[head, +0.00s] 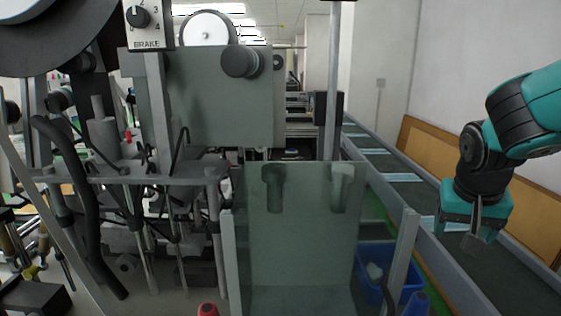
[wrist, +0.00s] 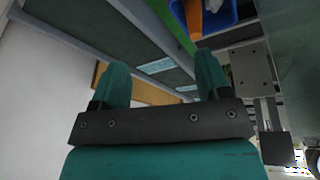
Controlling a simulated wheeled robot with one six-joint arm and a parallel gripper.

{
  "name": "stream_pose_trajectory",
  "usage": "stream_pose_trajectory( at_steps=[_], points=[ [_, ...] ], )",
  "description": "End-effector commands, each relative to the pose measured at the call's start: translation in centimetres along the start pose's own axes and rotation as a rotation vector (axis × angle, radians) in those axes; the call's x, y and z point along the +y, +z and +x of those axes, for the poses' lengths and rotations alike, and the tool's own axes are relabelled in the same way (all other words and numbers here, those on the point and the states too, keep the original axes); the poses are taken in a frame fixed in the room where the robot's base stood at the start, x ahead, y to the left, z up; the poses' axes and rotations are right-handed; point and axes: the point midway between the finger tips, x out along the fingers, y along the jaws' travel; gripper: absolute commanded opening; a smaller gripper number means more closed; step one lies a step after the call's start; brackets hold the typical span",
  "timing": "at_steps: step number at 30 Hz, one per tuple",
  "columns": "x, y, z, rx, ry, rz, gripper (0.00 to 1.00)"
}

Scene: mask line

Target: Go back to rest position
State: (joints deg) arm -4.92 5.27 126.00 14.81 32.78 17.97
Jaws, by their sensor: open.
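My gripper (head: 472,243) is at the right of the head view, at the end of my teal and black arm, over the conveyor belt (head: 436,256). In the wrist view, the two teal fingers of my gripper (wrist: 164,86) stand apart with nothing between them. Pale blue masks (head: 392,177) lie spaced along the belt in the head view. They also show beyond the fingers in the wrist view (wrist: 158,66). Part of the belt is hidden behind my arm.
A clear panel (head: 300,235) stands in the centre, with a blue bin (head: 370,292) behind its right side. A large grey machine (head: 210,95) fills the left. A brown board (head: 425,150) leans on the right wall.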

Motion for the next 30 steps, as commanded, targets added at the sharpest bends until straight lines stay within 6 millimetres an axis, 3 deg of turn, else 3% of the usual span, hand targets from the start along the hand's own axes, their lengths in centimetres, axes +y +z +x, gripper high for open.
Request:
stream_pose_trajectory(
  at_steps=[11,15,19,24,30],
  points=[
    [1.0,11.7,3.0,-0.089,-0.183,-0.376,0.7],
    [-3.3,14.3,-0.8,-0.115,-0.335,-0.52,0.7],
    [-5.9,17.8,-4.5,-0.156,-0.457,-0.67,0.7],
    [-7.4,21.9,-8.5,-0.201,-0.572,-0.859,0.7],
    [-7.5,23.6,-10.0,-0.222,-0.609,-0.938,0.7]
  ],
)
